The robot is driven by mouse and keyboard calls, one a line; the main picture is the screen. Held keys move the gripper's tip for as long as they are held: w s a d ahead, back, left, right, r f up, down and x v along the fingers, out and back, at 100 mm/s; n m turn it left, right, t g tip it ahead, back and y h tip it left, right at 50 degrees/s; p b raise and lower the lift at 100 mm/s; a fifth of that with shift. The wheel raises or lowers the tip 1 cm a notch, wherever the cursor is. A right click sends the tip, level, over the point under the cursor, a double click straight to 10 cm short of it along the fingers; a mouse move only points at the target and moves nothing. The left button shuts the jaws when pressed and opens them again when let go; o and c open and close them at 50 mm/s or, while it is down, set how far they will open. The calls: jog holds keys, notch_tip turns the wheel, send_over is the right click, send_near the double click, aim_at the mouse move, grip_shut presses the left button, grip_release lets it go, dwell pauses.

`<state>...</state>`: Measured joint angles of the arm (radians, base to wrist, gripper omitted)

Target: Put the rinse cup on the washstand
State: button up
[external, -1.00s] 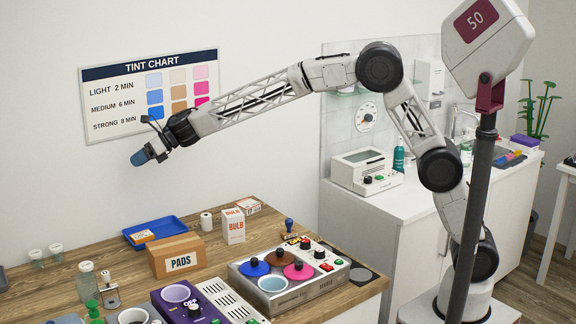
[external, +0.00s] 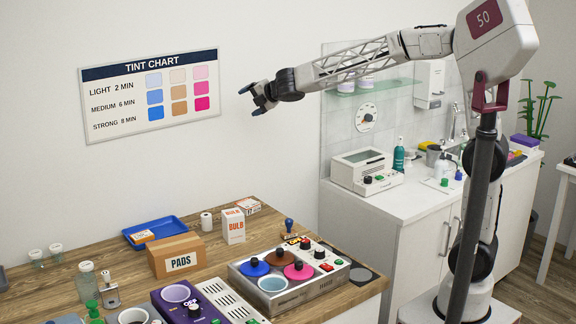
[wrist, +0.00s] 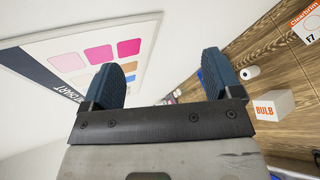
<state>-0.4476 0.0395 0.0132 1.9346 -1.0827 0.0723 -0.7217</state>
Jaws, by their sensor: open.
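My gripper (external: 253,98) is high in front of the wall, just right of the tint chart, well above the wooden table. In the wrist view its two blue fingers (wrist: 160,78) stand wide apart with nothing between them. The white washstand (external: 393,202) with a tap stands at the right, apart from my gripper. I cannot tell for sure which cup is the rinse cup.
The wooden table (external: 215,262) holds a PADS box (external: 176,257), a blue tray (external: 165,226), a BULB box (external: 233,226) and several bottles. The washstand carries a white device (external: 363,171) and a teal bottle (external: 398,157). A glass shelf (external: 375,88) is above it. The washstand's front left top is clear.

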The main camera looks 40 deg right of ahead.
jog(key=s+d+f+m+g+h, duration=0.25)
jog(key=s+d+m, duration=0.45)
jog(key=s+d, duration=0.5)
jog(key=s+d+f+m+g+h, duration=0.1)
jog(key=s+d+f+m+h, duration=0.45)
jog(key=d, duration=0.95)
jog(key=s+d+f+m+g+y, duration=0.1)
jog(key=s+d+f+m+g, duration=0.1)
jog(key=s, duration=0.7)
jog(key=s+d+f+m+g+y, duration=0.1)
jog(key=s+d+f+m, duration=0.2)
jog(key=s+m, duration=0.3)
jog(key=s+d+f+m+g+y, duration=0.1)
jog(key=s+d+f+m+g, duration=0.1)
jog(key=s, duration=1.1)
notch_tip(320, 180, down, 2)
jog(key=d+m, duration=0.1)
jog(key=m, duration=0.2)
jog(key=shift+s+d+f+g, duration=0.15)
jog(key=shift+g, duration=0.2)
jog(key=shift+c, duration=0.4)
